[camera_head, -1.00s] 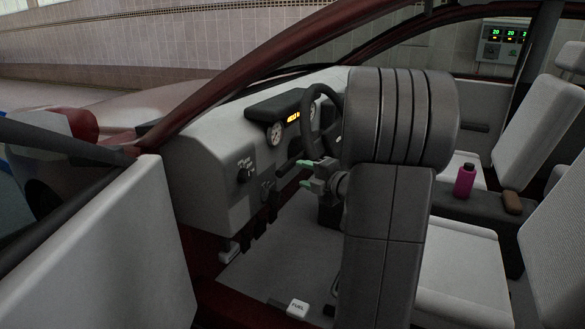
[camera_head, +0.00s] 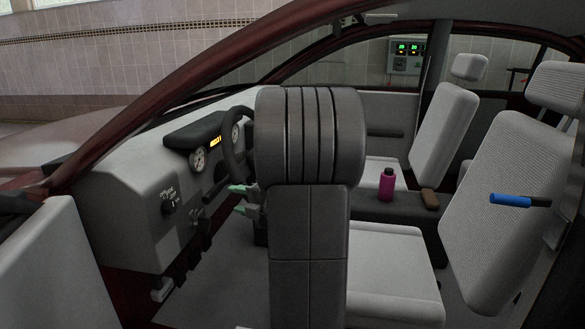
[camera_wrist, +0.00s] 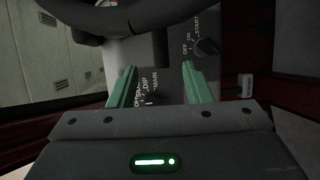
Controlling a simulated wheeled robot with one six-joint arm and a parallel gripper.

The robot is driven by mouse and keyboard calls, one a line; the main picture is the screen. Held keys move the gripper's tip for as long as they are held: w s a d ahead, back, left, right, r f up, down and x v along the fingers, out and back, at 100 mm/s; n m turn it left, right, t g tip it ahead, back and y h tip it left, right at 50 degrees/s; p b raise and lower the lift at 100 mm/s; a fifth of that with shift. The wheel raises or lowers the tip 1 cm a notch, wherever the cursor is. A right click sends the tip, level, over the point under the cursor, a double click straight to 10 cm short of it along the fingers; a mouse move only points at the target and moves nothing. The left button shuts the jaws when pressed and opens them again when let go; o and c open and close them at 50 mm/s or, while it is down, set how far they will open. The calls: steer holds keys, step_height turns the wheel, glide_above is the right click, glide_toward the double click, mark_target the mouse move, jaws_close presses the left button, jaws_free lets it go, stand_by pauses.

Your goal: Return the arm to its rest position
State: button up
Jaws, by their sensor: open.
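My gripper (camera_head: 238,200) shows green fingertips beside my large grey arm link, in front of the car's dashboard. In the wrist view my gripper (camera_wrist: 160,85) has its two green fingers apart with nothing held between them. Behind and between the fingers lies the dash panel with a switch labelled "DIP" and "MAIN" (camera_wrist: 150,98). An ignition knob (camera_wrist: 207,46) marked "OFF ON START" sits to the upper right. My arm hides part of the steering wheel (camera_head: 232,150) and the car's middle.
The dashboard (camera_head: 110,215) is at left, with gauges. A magenta bottle (camera_head: 387,185) and a brown block (camera_head: 430,199) stand on the console between the seats. A blue-handled thing (camera_head: 510,200) is by the near seat (camera_head: 505,190). The dark red door pillar (camera_head: 190,85) crosses above.

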mark_target(215, 194)
steer(key=b+x, duration=0.2)
steer(key=x, duration=1)
steer(key=shift+s+f, duration=0.1)
steer(key=shift+s, duration=0.05)
steer(key=shift+r+p, duration=0.25)
steer(key=shift+p, duration=0.05)
